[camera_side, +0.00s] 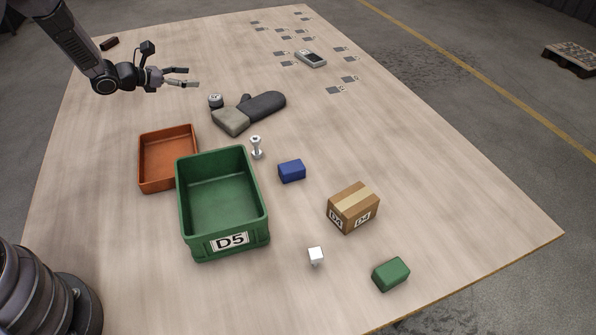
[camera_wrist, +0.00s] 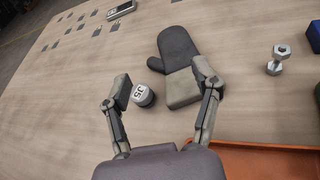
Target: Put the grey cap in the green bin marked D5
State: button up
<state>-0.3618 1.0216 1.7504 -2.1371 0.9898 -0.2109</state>
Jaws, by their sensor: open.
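The grey cap (camera_side: 215,101) is a small round piece with a pale top, standing on the table beside the dark oven mitt. In the wrist view the cap (camera_wrist: 144,95) shows a label that looks like J5. My gripper (camera_side: 192,77) is open and empty, above the table and a little to the far left of the cap. In the wrist view the cap lies between the two spread fingers (camera_wrist: 163,82), nearer the left one; they do not hold it. The green bin (camera_side: 222,246) marked D5 stands nearer the camera and looks empty.
An orange tray (camera_side: 168,177) stands beside the green bin. The mitt (camera_side: 265,105) with a grey cuff lies close to the cap. A bolt (camera_side: 256,148), a blue block (camera_side: 291,171), a carton (camera_side: 353,208), a white cube (camera_side: 316,255) and a green block (camera_side: 391,274) stand to the right.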

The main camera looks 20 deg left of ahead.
aim_at(210, 101)
jog(key=a+f+n+y, duration=0.1)
jog(key=a+f, duration=0.1)
jog(key=f, duration=0.1)
jog(key=a+f+n+y, duration=0.1)
jog(key=a+f+n, duration=0.1)
jog(key=f, duration=0.2)
jog(key=a+f+n+t+y, duration=0.1)
jog(key=a+f+n, duration=0.1)
jog(key=f, duration=0.1)
jog(key=shift+w+a+f, duration=0.15)
jog(key=shift+w+f, duration=0.05)
jog(key=shift+f, duration=0.2)
jog(key=x, duration=0.7)
jog(key=shift+f, duration=0.1)
jog(key=shift+x, duration=3.1)
jog(key=shift+r, duration=0.2)
jog(key=c, duration=1)
jog(key=shift+r, duration=0.1)
